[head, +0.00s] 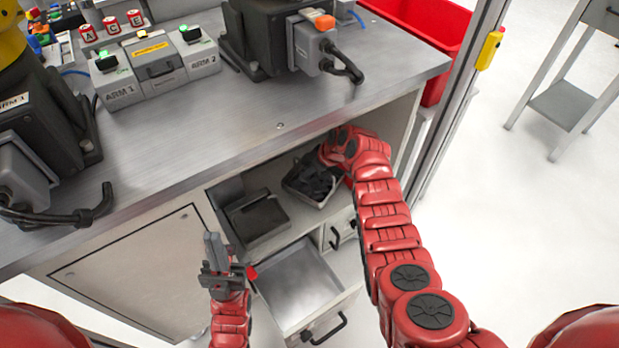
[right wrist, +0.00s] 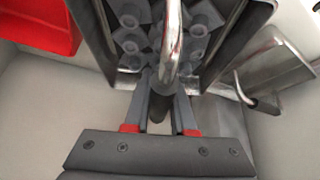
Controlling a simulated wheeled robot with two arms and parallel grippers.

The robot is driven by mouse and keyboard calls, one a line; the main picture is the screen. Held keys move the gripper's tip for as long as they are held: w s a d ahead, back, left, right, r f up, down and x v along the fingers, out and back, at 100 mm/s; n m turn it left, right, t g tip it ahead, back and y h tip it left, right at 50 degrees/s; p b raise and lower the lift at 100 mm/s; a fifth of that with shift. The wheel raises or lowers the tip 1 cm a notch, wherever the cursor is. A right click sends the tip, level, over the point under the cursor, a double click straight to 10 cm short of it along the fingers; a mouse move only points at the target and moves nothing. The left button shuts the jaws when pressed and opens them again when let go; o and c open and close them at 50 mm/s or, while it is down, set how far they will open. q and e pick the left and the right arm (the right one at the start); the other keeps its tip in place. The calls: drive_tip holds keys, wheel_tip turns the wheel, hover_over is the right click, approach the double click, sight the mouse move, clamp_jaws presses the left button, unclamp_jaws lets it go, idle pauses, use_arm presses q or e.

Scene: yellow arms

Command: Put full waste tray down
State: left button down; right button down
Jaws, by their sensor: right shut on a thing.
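The full waste tray (head: 290,187) is a metal tray with dark grey parts in it, inside the open compartment under the bench. My right gripper (head: 335,160) is at its right back side, partly hidden by my red arm. In the right wrist view, the right gripper (right wrist: 160,105) is shut on the tray's handle (right wrist: 171,45), and several grey parts (right wrist: 140,30) lie in the tray. I cannot tell whether the tray touches the shelf. My left gripper (head: 214,250) is in front of the cabinet, seen edge-on, holding nothing visible.
A dark flat tray-like box (head: 257,220) sits left in the compartment. An empty drawer (head: 300,282) stands open below. The steel bench top (head: 230,130) overhangs the compartment. A red bin (head: 425,25) and a metal frame post (head: 462,90) stand to the right.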

sight(310, 177)
wheel_tip(310, 177, down, 3)
drive_tip(key=shift+f+b, duration=0.2)
drive_tip(key=shift+b, duration=0.35)
drive_tip(key=shift+r, duration=0.1)
drive_tip(key=c, duration=1.2)
unclamp_jaws()
drive_tip(key=o, duration=0.4)
drive_tip(key=shift+o, duration=0.2)
drive_tip(key=shift+s+d+r+p, duration=0.15)
drive_tip(key=shift+d+r+p, duration=0.1)
drive_tip(key=shift+r+p, duration=0.25)
drive_tip(key=p+v, duration=0.1)
drive_tip(key=v, duration=0.4)
drive_tip(key=shift+s+d+r, duration=0.25)
drive_tip(key=shift+d+r, duration=0.05)
drive_tip(key=shift+r, duration=0.25)
